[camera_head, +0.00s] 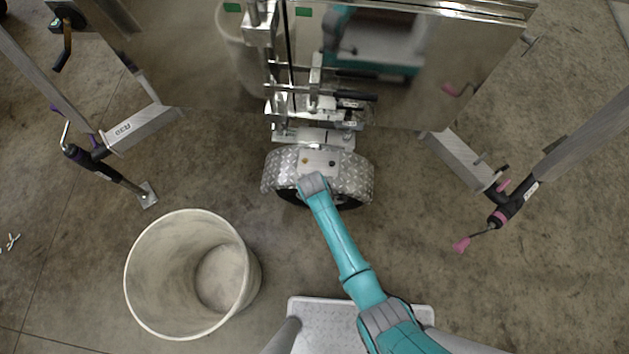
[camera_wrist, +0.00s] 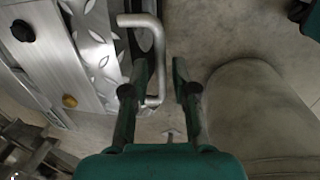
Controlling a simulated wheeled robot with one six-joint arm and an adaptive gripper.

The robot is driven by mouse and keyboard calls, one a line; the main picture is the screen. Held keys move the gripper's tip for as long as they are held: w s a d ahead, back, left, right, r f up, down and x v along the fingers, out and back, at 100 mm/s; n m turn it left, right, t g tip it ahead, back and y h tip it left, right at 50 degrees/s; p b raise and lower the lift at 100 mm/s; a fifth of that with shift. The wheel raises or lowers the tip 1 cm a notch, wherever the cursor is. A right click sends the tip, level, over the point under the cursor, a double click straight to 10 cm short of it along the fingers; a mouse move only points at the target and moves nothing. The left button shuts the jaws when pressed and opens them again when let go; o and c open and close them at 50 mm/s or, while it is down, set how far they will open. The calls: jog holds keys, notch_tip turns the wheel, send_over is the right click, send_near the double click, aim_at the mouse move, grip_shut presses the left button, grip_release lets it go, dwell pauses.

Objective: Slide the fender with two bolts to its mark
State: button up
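The fender (camera_head: 350,176) is silver diamond plate over a black wheel, at the rear of a trailer. A plain plate on it carries two bolts, one brass (camera_head: 305,161) and one dark (camera_head: 333,166). In the wrist view the fender (camera_wrist: 98,50) fills the left side, with the black bolt (camera_wrist: 22,30) and the brass bolt (camera_wrist: 69,101). A bent silver handle (camera_wrist: 158,55) stands at its edge. My gripper (camera_wrist: 162,72) is open, its fingers on either side of the handle, which is nearer the left finger. In the head view my arm hides the fingers. I cannot make out the mark.
A large open bin (camera_head: 140,262) stands on the floor left of my arm, and close to the right finger in the wrist view (camera_wrist: 255,105). Support legs stand left (camera_head: 130,128) and right (camera_head: 470,165). The floor right of the wheel is clear.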

grip_shut()
jog(key=shift+d, duration=0.95)
jog(key=shift+o, duration=2.2)
grip_release()
jog(key=shift+r, duration=0.1)
notch_tip(320, 180, up, 12)
jog(key=s, duration=0.2)
jog(key=shift+s+f, duration=0.15)
jog(key=shift+f, duration=0.05)
